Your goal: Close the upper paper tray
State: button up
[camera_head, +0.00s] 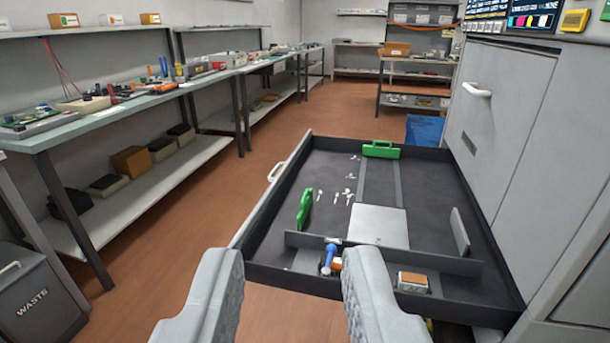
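The upper paper tray (262,213) is pulled out to the left from the large grey printer (512,95). It is a dark, shallow drawer with a pale front and a light handle (276,172) on its left outer side. Inside it are green guides (305,208), a light flat plate (378,226), a divider and several small loose items. My gripper (285,285) is in the lower middle of the view, its two grey fingers wide apart with nothing held between them. It is on the near side of the tray; the exact gap cannot be told.
A long workbench (92,122) with tools and parts runs along the left. A waste bin (35,300) stands at the lower left. Brown floor (205,205) is free between bench and tray. A printer door with a white handle (477,90) is above the tray.

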aim_at(479, 288)
jog(key=i+j+z, duration=0.1)
jog(key=j+z, duration=0.95)
jog(key=j, duration=1.5)
